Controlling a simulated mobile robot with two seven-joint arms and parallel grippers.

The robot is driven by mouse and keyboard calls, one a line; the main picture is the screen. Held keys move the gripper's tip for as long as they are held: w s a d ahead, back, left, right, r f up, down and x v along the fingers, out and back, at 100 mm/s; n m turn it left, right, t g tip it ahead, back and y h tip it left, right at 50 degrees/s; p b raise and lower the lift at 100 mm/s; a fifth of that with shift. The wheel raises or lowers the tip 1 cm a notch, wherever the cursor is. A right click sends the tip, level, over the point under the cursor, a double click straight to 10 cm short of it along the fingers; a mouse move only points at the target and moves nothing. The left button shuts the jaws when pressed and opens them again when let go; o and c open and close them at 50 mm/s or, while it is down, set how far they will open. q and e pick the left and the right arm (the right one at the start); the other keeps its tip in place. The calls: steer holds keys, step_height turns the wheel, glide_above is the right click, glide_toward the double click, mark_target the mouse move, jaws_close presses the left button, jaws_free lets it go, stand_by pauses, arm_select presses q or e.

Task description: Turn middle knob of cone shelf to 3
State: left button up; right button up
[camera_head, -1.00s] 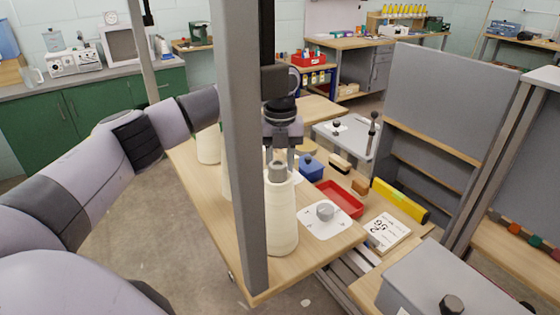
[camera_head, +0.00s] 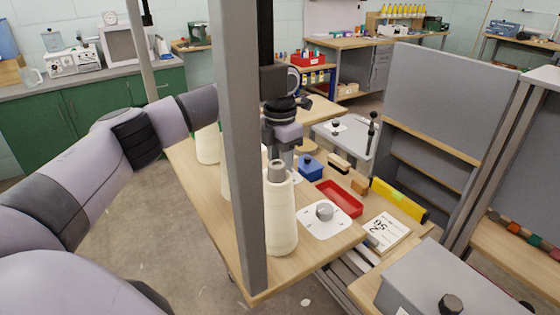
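The cone shelf (camera_head: 205,220) is a wooden board with several cream cones on it. A near cone (camera_head: 280,215) stands at its front, and others show left of the grey post. A grey knob (camera_head: 324,211) sits on a white dial plate (camera_head: 326,225) right of the near cone; its setting is too small to read. Part of another white plate (camera_head: 297,177) shows behind the near cone. My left gripper (camera_head: 281,160) points down just behind the near cone, over that plate. Its fingertips and any knob there are hidden by the cone. My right gripper is not in view.
A grey upright post (camera_head: 241,150) stands before the shelf. A grey box (camera_head: 450,270) fills the lower right.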

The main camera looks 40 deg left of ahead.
arm_select(q)
steer(key=m, duration=0.6)
steer(key=shift+m, duration=0.3)
steer(key=m, duration=0.5)
steer(key=shift+r+m, duration=0.1)
steer(key=shift+m, duration=0.2)
steer(key=o, duration=1)
steer(key=shift+o, duration=0.2)
steer(key=shift+r+b, duration=0.55)
steer(key=shift+r, duration=3)
